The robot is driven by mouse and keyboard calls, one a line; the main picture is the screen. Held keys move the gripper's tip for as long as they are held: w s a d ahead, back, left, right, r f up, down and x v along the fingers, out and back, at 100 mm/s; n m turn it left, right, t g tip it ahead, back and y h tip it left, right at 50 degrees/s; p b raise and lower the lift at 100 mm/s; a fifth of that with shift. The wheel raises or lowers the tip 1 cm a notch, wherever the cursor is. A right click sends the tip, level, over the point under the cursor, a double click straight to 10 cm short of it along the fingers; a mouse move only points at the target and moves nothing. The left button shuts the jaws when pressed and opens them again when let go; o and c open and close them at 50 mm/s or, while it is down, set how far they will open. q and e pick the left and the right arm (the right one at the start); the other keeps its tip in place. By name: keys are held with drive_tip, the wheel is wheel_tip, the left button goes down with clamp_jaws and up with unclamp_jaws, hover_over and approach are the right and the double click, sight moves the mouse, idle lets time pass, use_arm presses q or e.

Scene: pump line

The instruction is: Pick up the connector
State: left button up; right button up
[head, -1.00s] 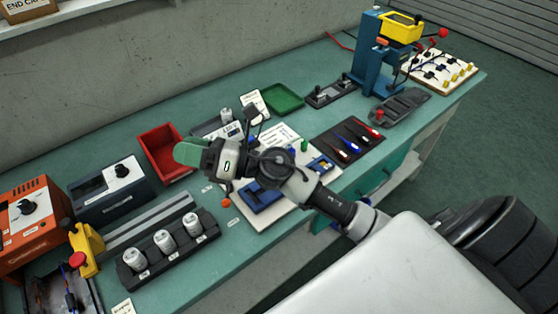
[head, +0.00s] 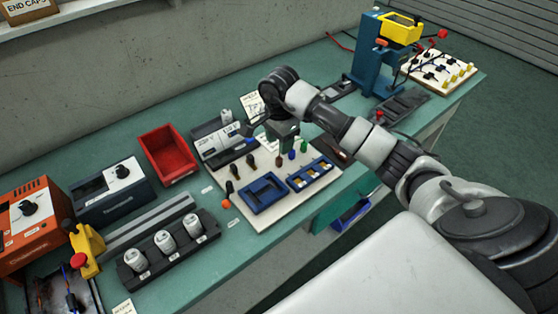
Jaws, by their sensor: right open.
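My right gripper (head: 283,132) points down over the back part of a white board on the bench, largely hidden by its own wrist; its jaws are open. The white board (head: 262,222) carries two blue frames (head: 264,194) and several small upright pegs with dark, green and blue tops. The right blue frame (head: 310,175) holds small pale and tan pieces. I cannot tell which of these, if any, is the connector. A far white board (head: 458,70) at the back right bears several dark plugs and yellow pieces. My left gripper is not in view.
A red bin (head: 168,153) and a grey-white holder (head: 222,142) stand behind the board. A black rack with white cylinders (head: 165,246) is at the front left. A blue press (head: 372,58) stands at the back right. Orange (head: 32,215) and dark (head: 110,190) boxes are left.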

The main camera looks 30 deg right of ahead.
sight(280, 157)
wheel_tip(280, 157, down, 2)
drive_tip(key=shift+d+f+p, duration=0.1)
drive_tip(key=shift+f+p, duration=0.65)
drive_tip(key=shift+f, duration=1.95)
clamp_jaws()
drive_tip(key=shift+r, duration=0.1)
